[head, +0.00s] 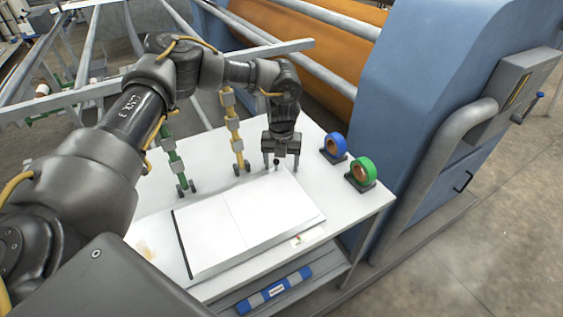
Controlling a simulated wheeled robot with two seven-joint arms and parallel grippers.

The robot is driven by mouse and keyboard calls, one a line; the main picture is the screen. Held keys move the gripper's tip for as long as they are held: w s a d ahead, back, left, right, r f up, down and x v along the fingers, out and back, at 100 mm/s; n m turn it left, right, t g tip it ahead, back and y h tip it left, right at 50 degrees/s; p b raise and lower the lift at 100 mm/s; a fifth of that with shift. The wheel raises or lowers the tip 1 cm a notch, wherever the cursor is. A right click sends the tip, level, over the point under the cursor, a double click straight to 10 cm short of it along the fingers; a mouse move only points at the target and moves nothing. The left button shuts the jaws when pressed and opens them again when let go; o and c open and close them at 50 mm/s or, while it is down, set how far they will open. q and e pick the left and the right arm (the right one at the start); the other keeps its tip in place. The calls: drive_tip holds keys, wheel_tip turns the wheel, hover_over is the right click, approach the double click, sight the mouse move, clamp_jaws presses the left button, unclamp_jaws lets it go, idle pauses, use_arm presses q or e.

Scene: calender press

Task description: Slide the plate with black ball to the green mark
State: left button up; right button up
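A flat white plate (245,225) lies on the white table, with a thin seam across it and a dark strip along its left edge. A small black ball (276,161) stands at the plate's far edge. My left gripper (281,164) points down over that edge with its two fingers apart. The ball shows between the fingers, nearer the left one; I cannot tell whether either touches it. I cannot make out a green mark on the table or plate. My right gripper is not in view.
Blue (336,147) and green (361,172) tape rolls stand on the table (372,204) at the right. A small label with red (299,239) lies by the plate's near edge. Green and yellow rods stand behind. The blue press (430,90) borders the right side.

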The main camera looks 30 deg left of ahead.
use_arm(q)
drive_tip(key=shift+d+r, duration=0.1)
wheel_tip(320, 180, up, 11)
drive_tip(key=b, duration=0.2)
drive_tip(key=shift+b, duration=0.3)
drive_tip(key=shift+a+f, duration=0.2)
drive_tip(key=shift+f, duration=0.05)
